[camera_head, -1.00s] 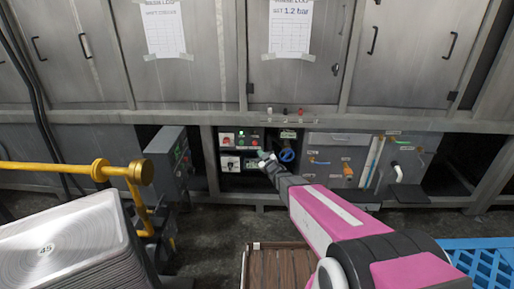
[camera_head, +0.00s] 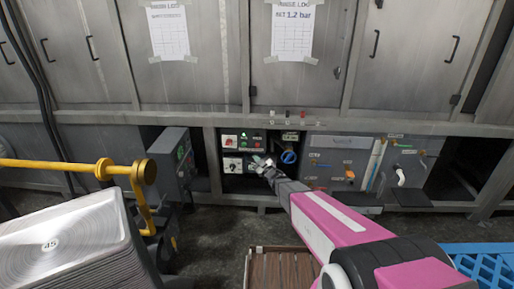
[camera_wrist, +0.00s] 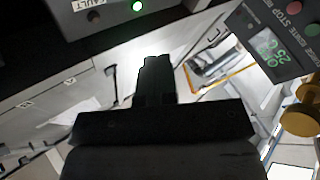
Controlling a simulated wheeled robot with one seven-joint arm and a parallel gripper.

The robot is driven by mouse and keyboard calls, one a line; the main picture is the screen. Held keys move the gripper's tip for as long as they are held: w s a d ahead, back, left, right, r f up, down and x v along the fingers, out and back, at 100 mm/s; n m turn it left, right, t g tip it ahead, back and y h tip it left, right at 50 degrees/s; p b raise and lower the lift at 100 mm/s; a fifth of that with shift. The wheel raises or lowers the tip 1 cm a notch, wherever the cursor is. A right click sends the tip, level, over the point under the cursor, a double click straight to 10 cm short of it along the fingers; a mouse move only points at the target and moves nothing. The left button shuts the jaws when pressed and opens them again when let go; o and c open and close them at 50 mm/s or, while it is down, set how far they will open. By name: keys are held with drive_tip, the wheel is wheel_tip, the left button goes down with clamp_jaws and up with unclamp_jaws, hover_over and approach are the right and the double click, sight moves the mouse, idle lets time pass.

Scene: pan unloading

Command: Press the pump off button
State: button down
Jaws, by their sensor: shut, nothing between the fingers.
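I cannot tell which control is the pump off button. My gripper (camera_head: 258,161) is in front of the right side of these panels, hiding part of them. In the wrist view my gripper (camera_wrist: 152,62) is shut and empty. A grey panel (camera_wrist: 108,22) with a lit green lamp and a "FAULT" label stands beyond the fingertips.
A blue round valve (camera_head: 289,157) is right of my gripper. A grey box (camera_head: 168,160) with a small display stands to the left; its display face shows in the wrist view (camera_wrist: 268,40). A yellow rail (camera_head: 60,166), stacked pans (camera_head: 60,240) and a blue crate (camera_head: 490,265) flank the floor.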

drive_tip(key=shift+w+d, duration=0.15)
drive_tip(key=shift+w, duration=3.95)
drive_tip(key=shift+w, duration=0.1)
drive_tip(key=shift+w, duration=0.35)
drive_tip(key=shift+w, duration=0.5)
drive_tip(key=shift+s, duration=0.95)
drive_tip(key=s, duration=0.5)
